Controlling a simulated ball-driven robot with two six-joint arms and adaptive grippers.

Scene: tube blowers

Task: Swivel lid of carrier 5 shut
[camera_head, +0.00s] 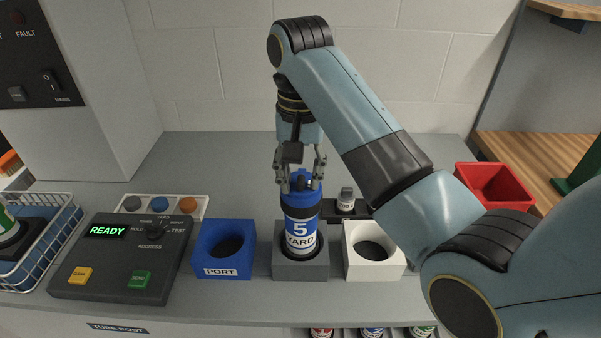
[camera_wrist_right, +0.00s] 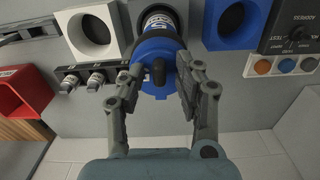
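Carrier 5 (camera_head: 301,232), a cylinder with a blue and white label reading 5 and YARD, stands upright in the grey socket (camera_head: 287,268). My right gripper (camera_head: 301,184) is over the carrier's top, pointing down. In the right wrist view its fingers (camera_wrist_right: 162,76) are spread on either side of the lid, with a gap visible. My left gripper is out of view.
A blue PORT socket (camera_head: 205,258) stands left of the carrier and a white socket (camera_head: 358,269) right. A control box (camera_head: 105,285) reading READY is further left, beside a wire basket (camera_head: 68,213). A red bin (camera_head: 459,179) is at right. A small rack with a vial (camera_head: 346,203) stands behind.

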